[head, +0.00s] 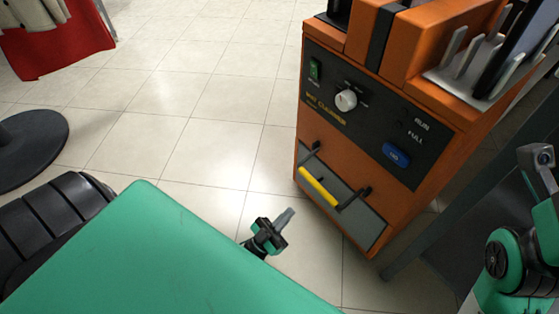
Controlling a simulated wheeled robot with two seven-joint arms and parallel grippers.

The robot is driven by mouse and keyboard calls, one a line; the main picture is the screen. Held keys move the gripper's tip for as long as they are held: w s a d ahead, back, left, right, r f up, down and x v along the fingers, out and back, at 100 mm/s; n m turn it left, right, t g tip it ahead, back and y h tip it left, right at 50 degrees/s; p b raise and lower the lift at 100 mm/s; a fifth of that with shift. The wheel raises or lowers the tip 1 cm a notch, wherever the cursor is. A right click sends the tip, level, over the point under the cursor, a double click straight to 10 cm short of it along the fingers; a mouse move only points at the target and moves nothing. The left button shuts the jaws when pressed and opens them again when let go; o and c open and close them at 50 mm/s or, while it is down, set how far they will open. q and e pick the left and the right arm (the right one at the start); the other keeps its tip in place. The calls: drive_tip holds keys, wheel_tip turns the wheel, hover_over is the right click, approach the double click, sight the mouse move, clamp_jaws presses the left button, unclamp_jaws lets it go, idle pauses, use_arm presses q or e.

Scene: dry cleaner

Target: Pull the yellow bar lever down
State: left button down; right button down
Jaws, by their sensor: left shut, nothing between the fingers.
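The yellow bar lever (318,187) is a yellow grip between two black arms. It sits on a grey panel (365,222) low on the front of an orange machine (310,135). The bar slants in the picture, its left end higher, and stands out from the panel. My left gripper (287,215) is below and left of the lever, apart from it, with its fingers shut and empty, pointing up and right. Part of my right arm shows at the right edge; its fingers do not show.
Above the lever are a white knob (346,100), a green switch (315,70) and a blue button (396,155). A grey post (440,220) stands right of the machine. A black round base (40,145) is at the left. Tiled floor between is clear.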

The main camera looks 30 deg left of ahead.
use_arm(q)
drive_tip(key=v, duration=0.3)
drive_tip(key=shift+s+a+f, duration=0.1)
drive_tip(key=shift+s+f, duration=0.05)
drive_tip(key=shift+s, duration=0.05)
idle(0.4)
